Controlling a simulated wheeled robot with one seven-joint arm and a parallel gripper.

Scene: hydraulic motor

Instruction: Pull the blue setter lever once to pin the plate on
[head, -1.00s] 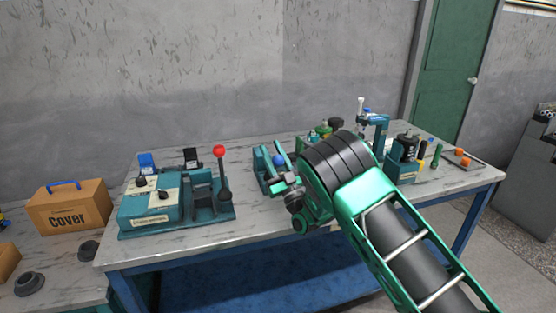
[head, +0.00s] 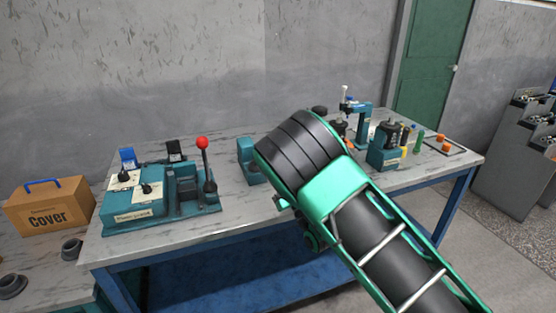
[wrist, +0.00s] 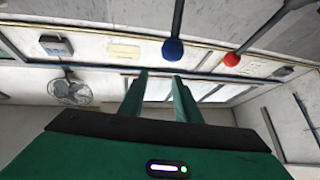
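The blue-knobbed lever (wrist: 173,50) hangs from the top edge of the wrist view, its round knob just beyond my fingertips and nearest the right finger. My gripper (wrist: 159,76) has its two green fingers apart with nothing between them, so it is open. I see no contact with the blue knob. In the head view my arm hides my gripper, the blue knob and most of its teal station (head: 248,161); only the station's left part shows. The plate cannot be made out in either current view.
A red-knobbed lever (head: 202,143) stands on the teal machine to the left; its knob also shows in the wrist view (wrist: 232,60), right of the blue one. A cover box (head: 50,206) is far left. A teal press (head: 360,110) and several small parts stand at the right.

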